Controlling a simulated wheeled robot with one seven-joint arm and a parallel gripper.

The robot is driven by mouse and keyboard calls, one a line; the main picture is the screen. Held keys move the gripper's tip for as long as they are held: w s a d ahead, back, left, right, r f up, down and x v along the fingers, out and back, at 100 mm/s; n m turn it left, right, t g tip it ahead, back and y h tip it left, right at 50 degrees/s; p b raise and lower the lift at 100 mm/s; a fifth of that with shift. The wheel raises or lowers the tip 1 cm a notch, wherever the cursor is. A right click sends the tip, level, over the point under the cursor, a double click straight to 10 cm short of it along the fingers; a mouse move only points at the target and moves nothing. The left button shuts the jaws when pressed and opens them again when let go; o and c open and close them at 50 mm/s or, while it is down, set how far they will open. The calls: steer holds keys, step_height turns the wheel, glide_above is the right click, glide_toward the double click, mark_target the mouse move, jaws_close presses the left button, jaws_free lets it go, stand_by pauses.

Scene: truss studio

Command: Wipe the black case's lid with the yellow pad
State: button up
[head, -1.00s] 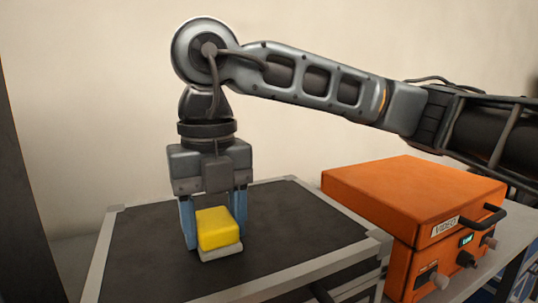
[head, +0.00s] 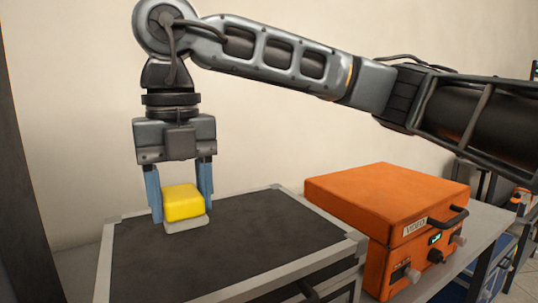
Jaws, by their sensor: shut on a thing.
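The black case (head: 255,235) has a flat dark lid with a pale metal frame around its edges. My gripper (head: 180,208) is shut on the yellow pad (head: 183,202), a yellow block with a pale grey underside, with one blue finger on each side. It points straight down with the pad over the back left part of the lid. The pad's underside is at or just above the lid; I cannot tell whether they touch. The pad and my gripper hide a little of the lid's back edge.
An orange case (head: 388,205) with a black handle and knobs stands to the right of the black case, on a grey table (head: 490,222). A pale wall is close behind. A dark post (head: 20,180) rises at the far left.

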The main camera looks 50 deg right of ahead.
steer(key=shift+r+p, duration=0.35)
steer(key=shift+r, duration=0.65)
stand_by(0.3)
